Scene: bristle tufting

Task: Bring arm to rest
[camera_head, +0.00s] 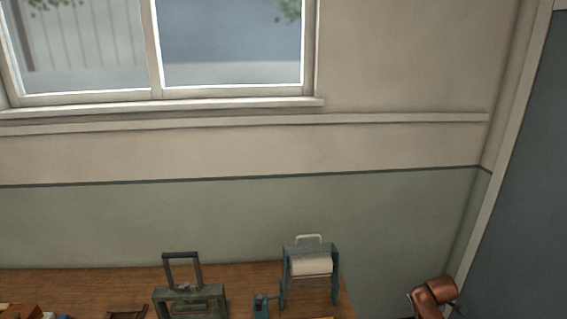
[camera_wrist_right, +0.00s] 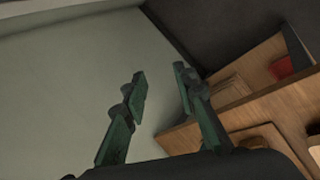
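My right arm (camera_head: 434,294) shows at the lower right of the head view as a copper-coloured link, to the right of the table's end. Its gripper lies outside that view. In the right wrist view my right gripper (camera_wrist_right: 160,88) has its two green fingers spread apart, with nothing between them. Beyond the fingers are the pale wall and a wooden edge. My left arm and gripper do not show in either view.
A wooden table (camera_head: 240,278) runs along the wall. On it stand a green frame with a white roll (camera_head: 311,265) and a green device with an upright handle (camera_head: 188,300). Wooden shelving (camera_wrist_right: 240,92) holding a red item (camera_wrist_right: 290,65) is right of the gripper.

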